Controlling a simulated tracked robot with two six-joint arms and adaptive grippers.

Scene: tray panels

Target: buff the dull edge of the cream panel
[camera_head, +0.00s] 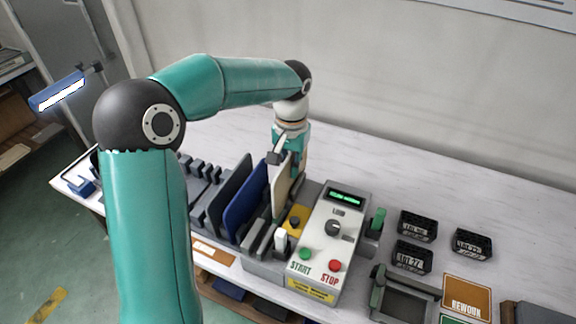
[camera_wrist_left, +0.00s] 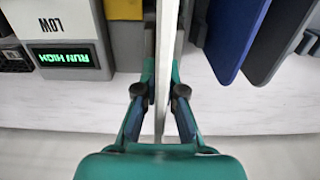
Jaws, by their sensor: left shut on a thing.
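My left gripper (camera_head: 284,157) is shut on the cream panel (camera_head: 281,192), which stands upright between the blue panel and the control box. In the left wrist view the gripper's fingers (camera_wrist_left: 162,80) pinch the thin panel (camera_wrist_left: 163,45), seen edge-on, from both sides. The grey control box (camera_head: 333,232) has a lit green display (camera_head: 346,197), which reads RUN HIGH upside down in the wrist view (camera_wrist_left: 64,57). It has a dark knob (camera_head: 332,228), a green START button and a red STOP button. The panel's lower edge is hidden. My right gripper is not in view.
A blue panel (camera_head: 246,196) and a dark panel (camera_head: 229,196) stand in the slotted rack (camera_head: 203,187) to the left. The back of the table is clear.

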